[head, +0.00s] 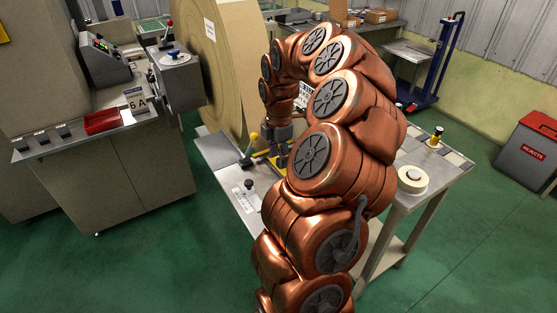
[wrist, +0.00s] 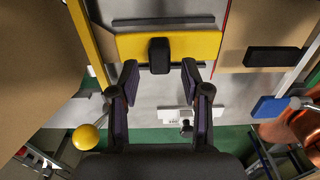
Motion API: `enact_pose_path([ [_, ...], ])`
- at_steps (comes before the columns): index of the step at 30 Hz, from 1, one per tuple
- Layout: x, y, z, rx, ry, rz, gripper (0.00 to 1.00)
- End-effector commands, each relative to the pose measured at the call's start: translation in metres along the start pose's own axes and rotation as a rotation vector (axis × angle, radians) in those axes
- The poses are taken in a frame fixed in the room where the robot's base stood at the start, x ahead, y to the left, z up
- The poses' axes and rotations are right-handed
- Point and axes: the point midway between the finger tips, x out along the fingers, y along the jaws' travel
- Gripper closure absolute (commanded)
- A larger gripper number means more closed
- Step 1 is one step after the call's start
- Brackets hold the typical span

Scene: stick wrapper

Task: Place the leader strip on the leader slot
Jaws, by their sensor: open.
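A yellow strip (wrist: 195,47) with a black block-like grip (wrist: 160,56) lies on a grey plate in the wrist view; it looks like the leader strip. My gripper (wrist: 160,76) is open, its two dark fingers on either side of the black grip, with a gap to each. I cannot tell its height above the grip. In the head view my gripper (head: 280,150) points down at the bench, and only a bit of yellow (head: 263,154) shows beside it. A dark grey bar (wrist: 163,22) lies beyond the strip; I cannot tell whether it is the leader slot.
A lever with a yellow ball (wrist: 86,138) stands close at left. A large tan roll (head: 226,60) stands behind the steel bench. A tape roll (head: 412,179) lies at the bench's right. A blue block (wrist: 268,108) is right of my gripper.

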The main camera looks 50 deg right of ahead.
Motion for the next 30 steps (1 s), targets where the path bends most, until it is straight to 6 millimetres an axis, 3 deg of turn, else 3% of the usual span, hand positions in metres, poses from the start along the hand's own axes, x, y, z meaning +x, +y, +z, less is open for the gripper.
enact_pose_path([
  [18, -0.087, 0.001, -0.001, -0.001, 0.001, 0.002, 0.53],
  [30, -0.106, 0.000, -0.001, -0.003, 0.001, -0.001, 0.53],
])
